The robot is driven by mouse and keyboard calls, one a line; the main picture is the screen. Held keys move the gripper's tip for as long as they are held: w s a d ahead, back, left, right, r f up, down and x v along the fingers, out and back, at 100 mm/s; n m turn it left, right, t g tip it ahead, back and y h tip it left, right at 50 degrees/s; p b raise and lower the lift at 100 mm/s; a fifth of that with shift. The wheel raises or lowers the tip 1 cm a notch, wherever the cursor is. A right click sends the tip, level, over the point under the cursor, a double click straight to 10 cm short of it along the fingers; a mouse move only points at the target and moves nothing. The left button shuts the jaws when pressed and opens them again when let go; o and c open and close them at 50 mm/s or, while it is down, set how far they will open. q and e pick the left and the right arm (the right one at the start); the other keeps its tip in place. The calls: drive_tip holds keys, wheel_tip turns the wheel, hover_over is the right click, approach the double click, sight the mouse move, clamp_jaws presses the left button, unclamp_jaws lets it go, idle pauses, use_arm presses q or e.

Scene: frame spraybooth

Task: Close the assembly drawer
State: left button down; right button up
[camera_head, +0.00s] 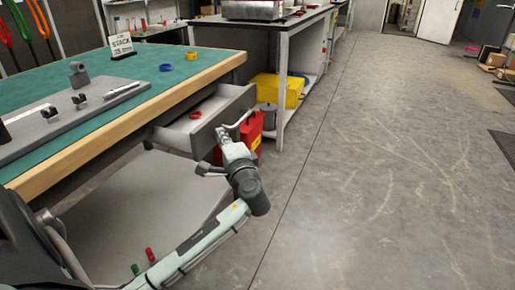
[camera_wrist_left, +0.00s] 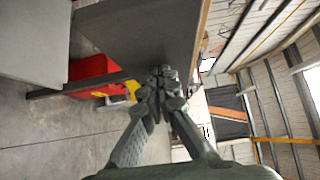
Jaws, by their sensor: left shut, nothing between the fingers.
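The assembly drawer (camera_head: 182,131) is pulled out from under the green-topped workbench (camera_head: 150,72). Its grey front panel (camera_head: 210,128) carries a pale bar handle (camera_head: 242,119). A red ring (camera_head: 195,115) lies inside the drawer. My left gripper (camera_head: 221,131) is at the drawer's front, close to the handle, with its fingers shut and nothing between them. In the left wrist view, the shut fingertips (camera_wrist_left: 163,72) are in front of the dark drawer front (camera_wrist_left: 130,40). I cannot tell whether they touch it. My right gripper is not in view.
A red container (camera_head: 243,134) stands behind the drawer front, with a yellow box (camera_head: 278,90) beyond it. A blue ring (camera_head: 165,68) and a yellow ring (camera_head: 192,55) lie on the bench.

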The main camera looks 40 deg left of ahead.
use_arm(q)
approach(181, 126)
drive_tip(key=a+r, duration=0.1)
drive_tip(key=w+a, duration=0.1)
drive_tip(key=w+a+r+p, duration=0.1)
drive_tip(key=shift+w+a+r, duration=0.15)
drive_tip(key=shift+a+r, duration=0.15)
drive_tip(key=shift+a, duration=0.3)
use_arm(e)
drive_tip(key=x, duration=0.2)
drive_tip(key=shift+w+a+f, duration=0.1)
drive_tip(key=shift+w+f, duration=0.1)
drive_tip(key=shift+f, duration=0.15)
use_arm(q)
drive_tip(key=shift+a+r, duration=0.1)
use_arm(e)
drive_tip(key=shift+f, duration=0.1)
